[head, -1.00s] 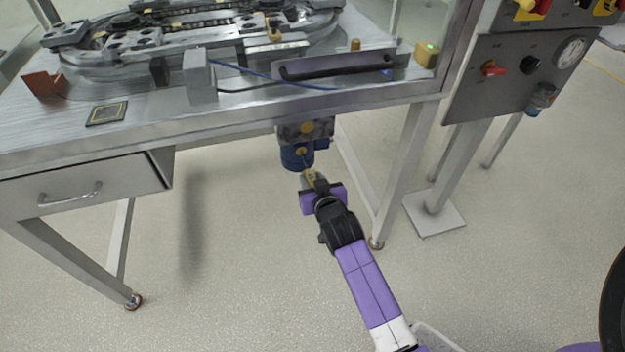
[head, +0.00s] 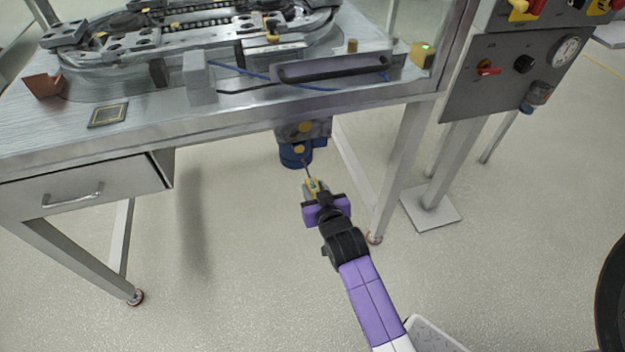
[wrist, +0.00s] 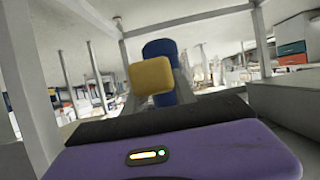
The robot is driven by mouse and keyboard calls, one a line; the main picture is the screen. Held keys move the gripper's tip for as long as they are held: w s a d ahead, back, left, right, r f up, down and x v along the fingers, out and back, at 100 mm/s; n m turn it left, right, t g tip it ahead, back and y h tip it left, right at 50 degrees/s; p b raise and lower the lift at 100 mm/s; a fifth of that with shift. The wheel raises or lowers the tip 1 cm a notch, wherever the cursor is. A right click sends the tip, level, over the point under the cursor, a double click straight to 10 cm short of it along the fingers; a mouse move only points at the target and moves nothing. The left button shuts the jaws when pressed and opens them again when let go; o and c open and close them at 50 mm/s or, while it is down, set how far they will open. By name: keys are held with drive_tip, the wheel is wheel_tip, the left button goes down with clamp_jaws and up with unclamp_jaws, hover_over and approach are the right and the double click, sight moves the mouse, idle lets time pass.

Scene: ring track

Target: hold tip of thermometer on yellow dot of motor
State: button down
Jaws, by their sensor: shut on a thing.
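The blue motor (head: 291,159) hangs under the table, below a grey block (head: 318,130). A yellow dot (head: 299,149) is on the motor's near face. The thermometer has a yellow body (head: 313,185) and a thin dark probe pointing up towards the dot. The probe's tip appears a little below the dot, apart from it; exact depth is unclear. My gripper (head: 313,190) is shut on the thermometer body. In the wrist view the yellow body (wrist: 152,75) covers part of the blue motor (wrist: 160,47) and hides the probe and dot.
The metal table (head: 225,127) stands above, with a drawer (head: 85,185) at left and a leg (head: 400,165) right of my arm. A control panel (head: 505,75) on a post stands further right. The floor (head: 240,260) beneath the table is open.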

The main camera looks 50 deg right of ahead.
drive_tip(key=s+a+p, duration=0.3)
drive_tip(key=s+a, duration=0.3)
drive_tip(key=s, duration=0.4)
drive_tip(key=shift+a, duration=0.3)
drive_tip(key=shift+w, duration=0.1)
idle(0.3)
drive_tip(key=w+a+r+n+t+y, duration=0.1)
drive_tip(key=w+a+r+n+y, duration=0.25)
drive_tip(key=a+r, duration=0.35)
drive_tip(key=w+a+r+n+t+y, duration=0.1)
drive_tip(key=w+a+r+n+y, duration=0.3)
drive_tip(key=a, duration=0.4)
wheel_tip(320, 180, up, 6)
drive_tip(key=p, duration=1.6)
drive_tip(key=shift+s+m+p, duration=0.35)
drive_tip(key=shift+s, duration=0.1)
